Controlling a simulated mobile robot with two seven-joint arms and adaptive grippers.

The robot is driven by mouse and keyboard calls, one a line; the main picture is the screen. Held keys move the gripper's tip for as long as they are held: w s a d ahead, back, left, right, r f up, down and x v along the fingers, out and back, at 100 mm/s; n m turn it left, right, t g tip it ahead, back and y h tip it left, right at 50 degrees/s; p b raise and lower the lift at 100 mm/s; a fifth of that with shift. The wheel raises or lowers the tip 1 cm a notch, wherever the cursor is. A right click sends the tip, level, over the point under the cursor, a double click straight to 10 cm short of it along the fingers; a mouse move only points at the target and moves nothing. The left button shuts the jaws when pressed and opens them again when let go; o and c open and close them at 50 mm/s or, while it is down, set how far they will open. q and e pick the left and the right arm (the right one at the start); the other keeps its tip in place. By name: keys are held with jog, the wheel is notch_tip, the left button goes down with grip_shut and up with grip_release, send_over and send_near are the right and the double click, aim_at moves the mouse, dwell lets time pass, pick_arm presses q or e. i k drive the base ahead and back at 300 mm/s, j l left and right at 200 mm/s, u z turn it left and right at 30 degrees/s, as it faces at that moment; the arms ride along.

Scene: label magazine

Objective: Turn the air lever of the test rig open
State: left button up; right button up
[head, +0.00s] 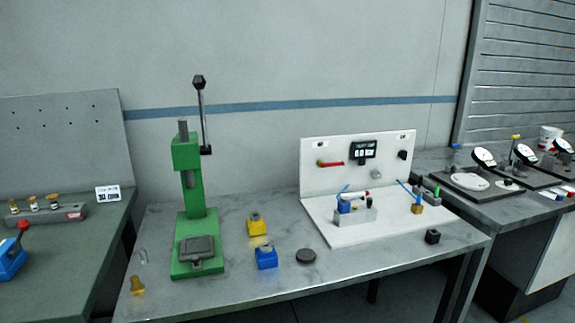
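The test rig (352,185) is a white L-shaped panel and base on the right half of the middle table. A red lever (331,163) lies level on its upright panel, with a brass-coloured pivot at its left end. A small dark display (363,150) is right of the lever, and a black knob (402,155) sits near the panel's right edge. A grey block with blue and white parts (356,208) stands on the rig's base. Neither of my grippers is in view.
A green press (195,210) with a tall lever stands left on the table. Other benches flank the table. The front middle is clear.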

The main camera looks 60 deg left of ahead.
aim_at(320, 163)
jog(key=u, duration=1.65)
jog(key=i+l, duration=0.1)
jog(key=l, duration=0.1)
